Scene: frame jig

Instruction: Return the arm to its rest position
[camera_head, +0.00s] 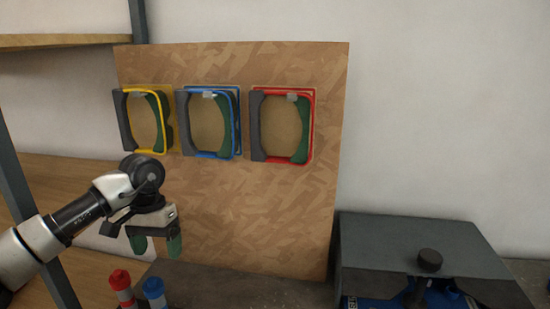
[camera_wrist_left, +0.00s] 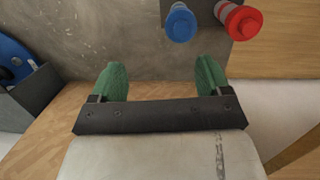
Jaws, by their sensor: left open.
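My left gripper (camera_head: 154,244) hangs in front of the lower left part of the upright wooden board (camera_head: 240,220). Its two green fingers point down and are apart, with nothing between them. The left wrist view also shows the open left gripper (camera_wrist_left: 160,82) above a grey surface. My right gripper is in neither view. On the board hang a yellow frame (camera_head: 168,120), a blue frame (camera_head: 238,125) and a red frame (camera_head: 312,125), each with dark grey and green side pieces. My left gripper is below them and touches none.
A red-capped cylinder (camera_head: 120,280) and a blue-capped cylinder (camera_head: 154,288) stand just below my left gripper; they also show in the left wrist view. A grey box (camera_head: 410,240) with a black knob stands at the right. A shelf post (camera_head: 30,210) is at the left.

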